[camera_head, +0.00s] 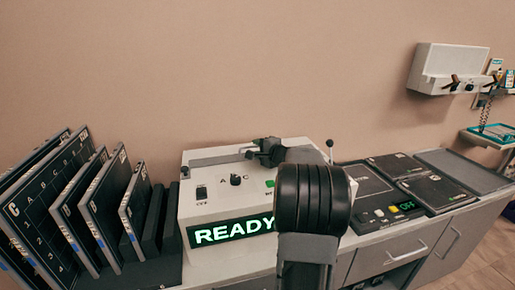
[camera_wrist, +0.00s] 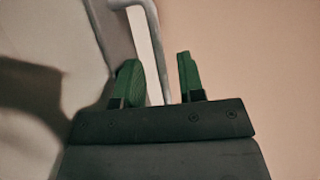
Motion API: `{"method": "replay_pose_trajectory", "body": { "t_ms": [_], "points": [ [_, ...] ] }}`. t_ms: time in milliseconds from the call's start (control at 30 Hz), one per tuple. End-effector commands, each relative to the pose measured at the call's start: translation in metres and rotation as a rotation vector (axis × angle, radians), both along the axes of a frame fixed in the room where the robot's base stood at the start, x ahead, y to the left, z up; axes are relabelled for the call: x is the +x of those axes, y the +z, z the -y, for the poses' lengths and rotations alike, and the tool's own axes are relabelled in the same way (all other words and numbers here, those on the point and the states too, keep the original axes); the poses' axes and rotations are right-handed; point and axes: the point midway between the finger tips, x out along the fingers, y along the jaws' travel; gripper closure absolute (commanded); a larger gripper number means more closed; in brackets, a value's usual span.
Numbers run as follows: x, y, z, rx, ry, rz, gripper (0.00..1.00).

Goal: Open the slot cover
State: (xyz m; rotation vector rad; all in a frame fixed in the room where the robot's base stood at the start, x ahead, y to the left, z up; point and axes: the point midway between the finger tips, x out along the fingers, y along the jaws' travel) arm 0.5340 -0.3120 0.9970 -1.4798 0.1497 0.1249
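The white reader machine (camera_head: 210,207) stands on the counter, with a lit green READY display (camera_head: 232,231) on its front. A long grey strip (camera_head: 215,159) along the back of its top looks like the slot cover. My gripper (camera_head: 262,148) is at the right end of this strip, and my arm hides part of the machine. In the wrist view, the green fingertips of my gripper (camera_wrist: 158,76) are apart. A thin grey bar (camera_wrist: 156,45), seemingly a handle, runs down between them with gaps visible. Contact cannot be told.
Dark panels (camera_head: 101,205) stand in a rack on the left. A knobbed lever (camera_head: 330,145) rises behind my arm. A white wall unit (camera_head: 442,68) hangs at the upper right.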

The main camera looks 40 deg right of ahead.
Motion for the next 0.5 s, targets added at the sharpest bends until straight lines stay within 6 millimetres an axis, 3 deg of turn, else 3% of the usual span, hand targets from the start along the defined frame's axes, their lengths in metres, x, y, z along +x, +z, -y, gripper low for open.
{"method": "replay_pose_trajectory", "body": {
  "t_ms": [400,500],
  "points": [
    [0.0059,-0.0012,-0.0001,0.000,0.000,0.000,0.64],
    [0.0058,-0.0012,-0.0001,0.000,0.000,0.000,0.73]
  ]
}}
